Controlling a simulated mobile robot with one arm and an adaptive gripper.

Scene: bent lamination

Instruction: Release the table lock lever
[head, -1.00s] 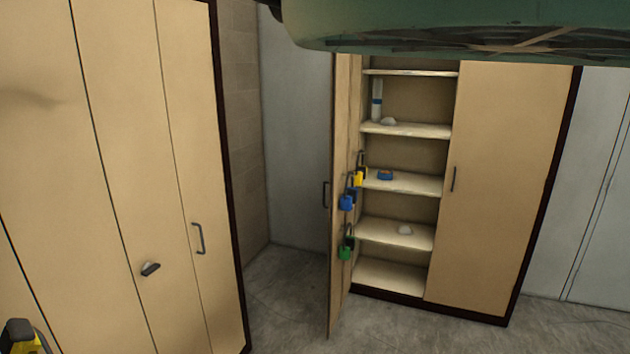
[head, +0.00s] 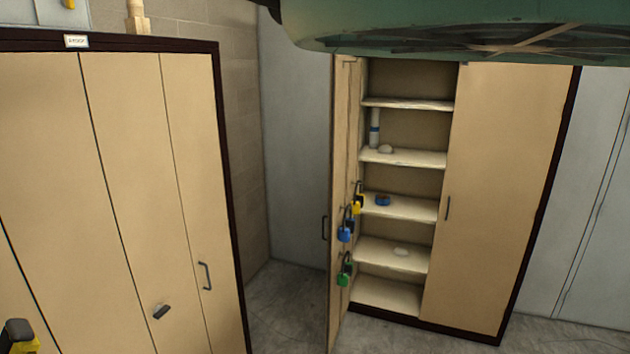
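No table and no table lock lever can be made out in the head view. My gripper is not in view. A black and yellow part at the bottom left corner appears to be mine, but I cannot tell that it is the gripper.
An open cabinet (head: 405,212) stands at the back right with small items on its shelves. Its open door (head: 345,110) sticks out and carries several padlocks (head: 344,234). Bare grey floor (head: 290,285) shows between the cabinets. A green body covers the top right.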

